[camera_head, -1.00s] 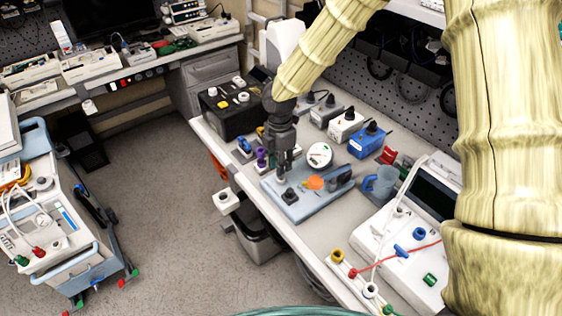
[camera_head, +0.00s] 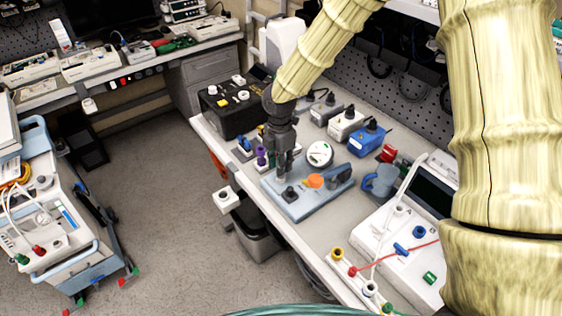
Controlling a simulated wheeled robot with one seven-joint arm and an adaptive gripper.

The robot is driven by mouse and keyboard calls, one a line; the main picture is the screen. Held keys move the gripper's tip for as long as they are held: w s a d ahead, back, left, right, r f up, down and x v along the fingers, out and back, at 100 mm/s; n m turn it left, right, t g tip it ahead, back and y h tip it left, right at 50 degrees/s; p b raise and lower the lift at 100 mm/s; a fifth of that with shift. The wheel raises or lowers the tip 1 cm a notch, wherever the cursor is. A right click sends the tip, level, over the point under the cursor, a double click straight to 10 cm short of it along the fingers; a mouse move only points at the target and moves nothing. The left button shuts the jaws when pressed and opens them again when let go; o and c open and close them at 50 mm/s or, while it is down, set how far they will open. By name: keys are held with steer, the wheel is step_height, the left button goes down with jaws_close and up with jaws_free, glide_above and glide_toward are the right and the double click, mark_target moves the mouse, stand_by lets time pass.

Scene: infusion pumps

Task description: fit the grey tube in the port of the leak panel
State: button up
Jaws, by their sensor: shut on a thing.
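The leak panel (camera_head: 308,206) is a blue-grey plate lying on the bench, with a dark square port (camera_head: 290,194) near its left front corner, an orange knob (camera_head: 314,181) and a grey block at its right end. My gripper (camera_head: 283,174) points down just above the port. It is shut on the grey tube, which hardly shows between the dark fingers. I cannot tell whether the tube's lower end touches the port or is a little above it.
A round white dial (camera_head: 320,154) stands behind the panel. Purple and blue connectors (camera_head: 261,157) stand close left of my gripper. A black case (camera_head: 232,108) and several pump boxes (camera_head: 345,125) are behind.

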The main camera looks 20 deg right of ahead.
steer(key=o, duration=1)
steer(key=shift+c, duration=0.2)
steer(key=o, duration=0.5)
steer(key=shift+r, duration=0.15)
steer(key=shift+r+p, duration=3.05)
steer(key=shift+r, duration=0.3)
